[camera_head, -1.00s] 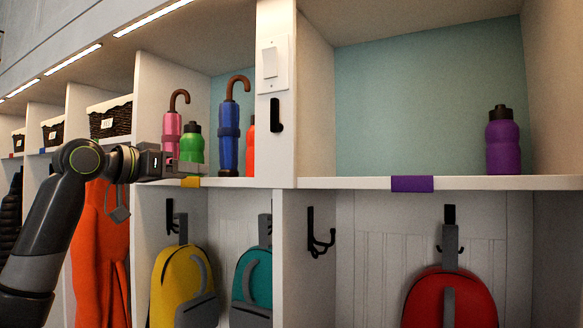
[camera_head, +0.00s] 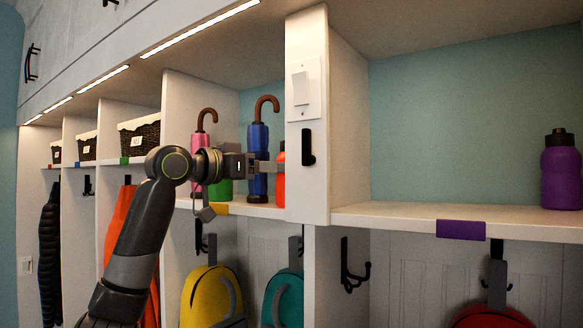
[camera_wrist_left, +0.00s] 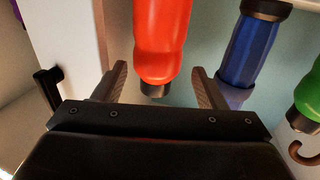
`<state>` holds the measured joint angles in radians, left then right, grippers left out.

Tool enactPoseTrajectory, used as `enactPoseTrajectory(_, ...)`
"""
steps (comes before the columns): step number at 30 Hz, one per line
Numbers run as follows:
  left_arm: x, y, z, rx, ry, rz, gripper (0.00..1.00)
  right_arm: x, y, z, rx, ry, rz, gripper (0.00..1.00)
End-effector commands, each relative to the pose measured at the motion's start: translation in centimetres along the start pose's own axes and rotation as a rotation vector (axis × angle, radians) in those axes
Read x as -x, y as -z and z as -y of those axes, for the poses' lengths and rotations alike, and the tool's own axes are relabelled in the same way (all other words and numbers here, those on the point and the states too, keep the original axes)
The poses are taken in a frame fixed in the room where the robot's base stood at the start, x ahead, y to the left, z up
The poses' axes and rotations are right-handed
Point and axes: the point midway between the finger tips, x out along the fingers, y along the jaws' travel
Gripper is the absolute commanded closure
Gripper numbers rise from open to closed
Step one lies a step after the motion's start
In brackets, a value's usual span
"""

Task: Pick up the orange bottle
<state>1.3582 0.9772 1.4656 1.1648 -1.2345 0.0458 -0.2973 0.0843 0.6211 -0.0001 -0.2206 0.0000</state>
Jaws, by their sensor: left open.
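The orange bottle (camera_head: 281,180) stands on the upper cubby shelf, mostly hidden behind the white divider in the head view. In the left wrist view the orange bottle (camera_wrist_left: 161,40) appears upside down, with its dark cap toward the gripper base, between the two fingers. My left gripper (camera_head: 268,168) is open at the shelf, in front of the blue umbrella and beside the bottle. In the wrist view its fingers (camera_wrist_left: 160,84) are on either side of the bottle, with gaps visible. My right gripper is not in view.
The blue umbrella (camera_head: 258,150) stands close to the bottle. A green bottle (camera_head: 221,190) and pink umbrella (camera_head: 199,170) are farther left. The white divider (camera_head: 306,110) with a black hook is close on the right. A purple bottle (camera_head: 561,170) stands in the right cubby.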

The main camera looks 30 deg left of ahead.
Motion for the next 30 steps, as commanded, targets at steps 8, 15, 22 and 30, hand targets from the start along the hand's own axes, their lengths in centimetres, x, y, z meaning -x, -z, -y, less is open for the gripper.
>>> enactPoseTrajectory(8,-1.5,0.5,0.0,0.002,-0.001,0.002,0.35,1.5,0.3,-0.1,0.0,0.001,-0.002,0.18)
enactPoseTrajectory(15,-4.0,1.2,-0.2,0.003,-0.002,0.002,0.35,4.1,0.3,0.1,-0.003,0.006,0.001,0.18)
enactPoseTrajectory(22,-5.6,0.8,-0.1,0.001,0.0,0.001,0.35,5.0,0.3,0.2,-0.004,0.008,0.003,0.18)
enactPoseTrajectory(30,-5.7,0.7,-0.1,0.0,0.001,0.0,0.36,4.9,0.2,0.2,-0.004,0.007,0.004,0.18)
